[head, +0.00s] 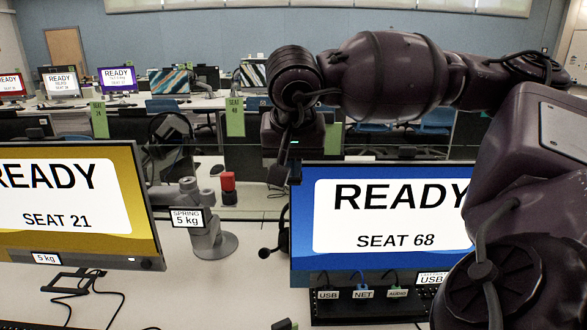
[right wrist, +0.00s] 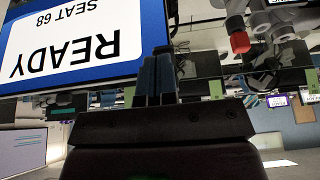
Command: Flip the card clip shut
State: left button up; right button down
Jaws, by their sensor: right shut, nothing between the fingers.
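I cannot make out the card clip for certain. Green seat cards hang on the partition: one (head: 235,116) left of my right forearm, one (head: 99,119) farther left, and a partly hidden green piece (head: 333,137) behind my arm. My right gripper (head: 279,174) points down at the upper left corner of the blue-screened SEAT 68 monitor (head: 390,215). In the right wrist view its dark fingers (right wrist: 157,78) are together, empty, close by the monitor's edge; contact cannot be told. The left gripper is out of view.
A yellow-screened SEAT 21 monitor (head: 70,205) stands at the left. Between the monitors are a grey monitor arm (head: 208,240) labelled SPRING 5 kg and a red piece (head: 228,181). A headset (head: 276,240) hangs by the blue monitor. A hub with USB, NET and AUDIO labels (head: 365,308) sits below.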

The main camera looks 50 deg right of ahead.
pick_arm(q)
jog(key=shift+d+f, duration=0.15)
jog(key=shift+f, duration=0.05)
pick_arm(e)
jog(key=s+a+r, duration=0.2)
jog(key=s+a, duration=0.3)
jog(key=a, duration=0.1)
jog(key=shift+s+a+r, duration=0.15)
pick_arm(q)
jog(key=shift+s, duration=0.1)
